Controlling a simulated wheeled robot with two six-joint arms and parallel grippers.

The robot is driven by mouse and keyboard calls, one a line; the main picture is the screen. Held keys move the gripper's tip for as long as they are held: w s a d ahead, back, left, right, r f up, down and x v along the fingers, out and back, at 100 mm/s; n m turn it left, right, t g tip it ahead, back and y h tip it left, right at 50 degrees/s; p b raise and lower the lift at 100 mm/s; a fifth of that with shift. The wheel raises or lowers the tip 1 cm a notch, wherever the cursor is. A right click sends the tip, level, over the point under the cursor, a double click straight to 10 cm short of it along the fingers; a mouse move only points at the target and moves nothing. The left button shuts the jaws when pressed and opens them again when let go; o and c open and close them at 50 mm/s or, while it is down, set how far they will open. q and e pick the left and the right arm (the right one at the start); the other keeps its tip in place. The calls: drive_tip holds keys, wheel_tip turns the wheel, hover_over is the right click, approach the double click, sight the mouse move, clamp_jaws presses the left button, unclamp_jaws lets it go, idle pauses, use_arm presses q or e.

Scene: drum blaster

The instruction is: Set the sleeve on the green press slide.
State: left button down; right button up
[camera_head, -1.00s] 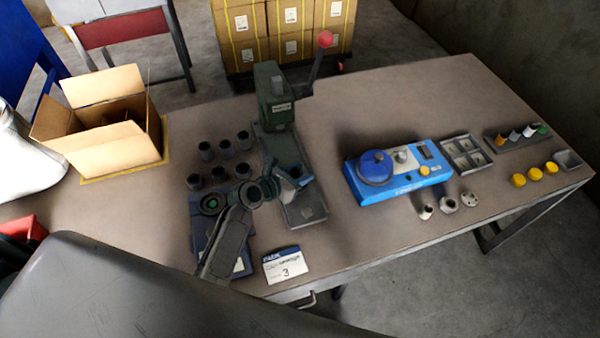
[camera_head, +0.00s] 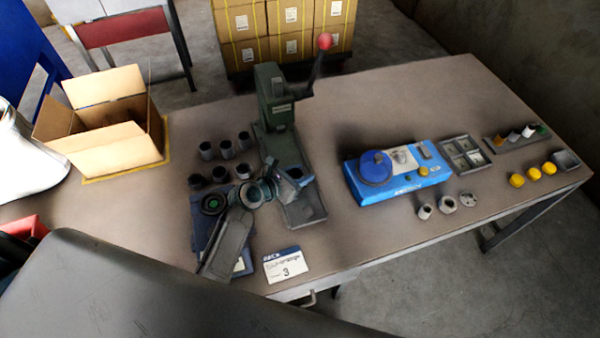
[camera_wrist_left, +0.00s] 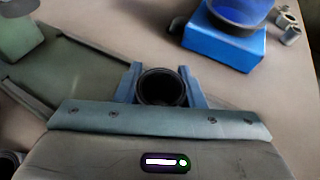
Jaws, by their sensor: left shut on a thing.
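The green press (camera_head: 274,104) stands at the back of the table, with its slide (camera_head: 306,210) reaching toward the front edge. My left gripper (camera_head: 290,181) is over the press base, beside the slide. It is shut on a dark, hollow sleeve (camera_wrist_left: 162,88), which shows in the left wrist view between the two blue fingers with its open end facing the camera. In the head view the gripper mostly hides this sleeve. I cannot tell whether the sleeve touches the slide. My right gripper is not in view.
Several dark sleeves (camera_head: 226,149) stand left of the press. A blue device (camera_head: 372,186) with a round blue top is to the right. An open cardboard box (camera_head: 110,150) is at the left.

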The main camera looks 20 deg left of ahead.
use_arm(q)
drive_tip(key=shift+r, duration=0.1)
idle(0.3)
drive_tip(key=shift+p, duration=0.45)
drive_tip(key=shift+f+b, duration=0.4)
drive_tip(key=shift+f, duration=0.25)
drive_tip(key=c, duration=1.2)
unclamp_jaws()
drive_tip(key=shift+c, duration=0.2)
